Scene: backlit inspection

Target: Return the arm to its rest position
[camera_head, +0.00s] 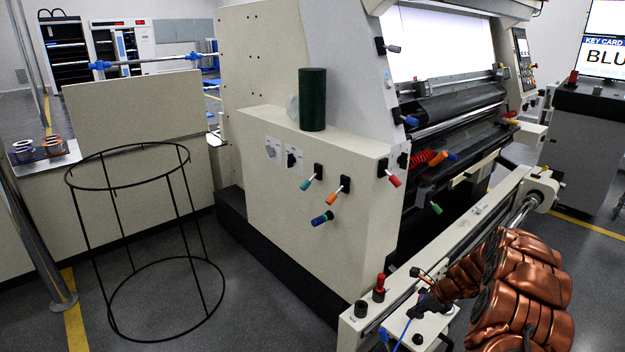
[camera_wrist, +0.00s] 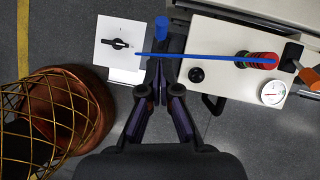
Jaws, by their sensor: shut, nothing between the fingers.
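My gripper (camera_head: 415,313) is at the lower right of the head view, at the end of my copper-coloured arm (camera_head: 515,290). It is low over the front end of the machine's pale rail (camera_head: 480,235). In the wrist view my gripper (camera_wrist: 158,88) points up the picture with its dark fingers together and nothing between them. A thin blue bar (camera_wrist: 205,56) crosses just ahead of the fingertips; I cannot tell whether they touch it. The rest position is not marked in either view.
The large pale machine (camera_head: 300,180) with coloured levers stands left of my arm. A black wire stand (camera_head: 110,187) is on the floor at left. The wrist view shows a switch plate (camera_wrist: 103,42), a round gauge (camera_wrist: 273,92) and a red knob (camera_wrist: 262,60) close by.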

